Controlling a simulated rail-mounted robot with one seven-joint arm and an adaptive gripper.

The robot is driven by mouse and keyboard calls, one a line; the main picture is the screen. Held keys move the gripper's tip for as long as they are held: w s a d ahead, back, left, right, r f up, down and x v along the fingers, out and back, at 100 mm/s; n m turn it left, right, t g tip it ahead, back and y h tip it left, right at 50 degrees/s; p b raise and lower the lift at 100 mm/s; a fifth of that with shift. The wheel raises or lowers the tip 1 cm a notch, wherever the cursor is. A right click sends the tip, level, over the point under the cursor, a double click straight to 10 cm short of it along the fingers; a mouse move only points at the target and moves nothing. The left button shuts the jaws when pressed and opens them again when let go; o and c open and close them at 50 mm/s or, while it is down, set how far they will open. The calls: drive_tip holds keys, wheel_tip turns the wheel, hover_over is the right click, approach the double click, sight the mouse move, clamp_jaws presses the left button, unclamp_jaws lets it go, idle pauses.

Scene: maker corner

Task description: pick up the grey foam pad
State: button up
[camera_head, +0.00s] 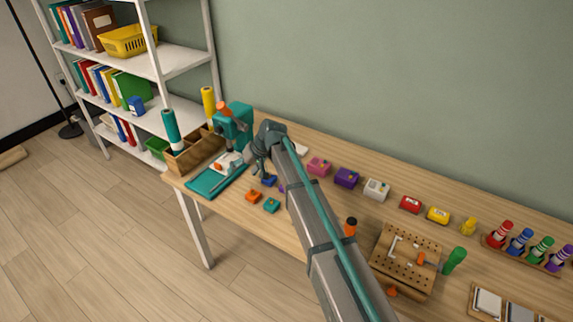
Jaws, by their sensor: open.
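A wooden tray (474,302) at the bottom right edge holds flat pads, a pale one (487,303) and a greyer one (519,313) beside it. The greyer one may be the grey foam pad, but the frame edge cuts it off and I cannot be sure. My gripper (258,173) is open, small in view, at the left part of the table near the teal mat, far from that tray. It appears empty. My arm crosses the table diagonally and hides part of its middle.
A teal machine (233,125) and wooden organizer (195,152) stand close to my gripper. Small coloured boxes line the table's back. A pegboard block (405,262), green-handled tool (454,260) and rack of coloured bottles (552,262) lie on the right.

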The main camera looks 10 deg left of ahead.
drive_tip(key=w+d+r+n+h+b, duration=0.1)
drive_tip(key=w+d+r+n+h, duration=0.15)
drive_tip(key=w+d, duration=0.5)
drive_tip(key=w+d+r+n+h+b, duration=0.1)
drive_tip(key=w+d+r+n+h, duration=0.2)
drive_tip(key=w+d, duration=0.4)
drive_tip(key=shift+n+y, duration=0.35)
drive_tip(key=shift+n, duration=0.1)
drive_tip(key=shift+w+a+f+p, duration=0.15)
drive_tip(key=shift+f+p, duration=0.25)
drive_tip(key=shift+f, duration=1.45)
drive_tip(key=shift+s+a+f+p, duration=0.1)
drive_tip(key=shift+f+p, duration=0.35)
drive_tip(key=shift+f, duration=1.45)
drive_tip(key=shift+w+a+f+p, duration=0.15)
drive_tip(key=shift+f+p, duration=0.25)
drive_tip(key=shift+f, duration=1.45)
drive_tip(key=shift+s+f, duration=0.1)
drive_tip(key=shift+f, duration=0.15)
drive_tip(key=c, duration=0.8)
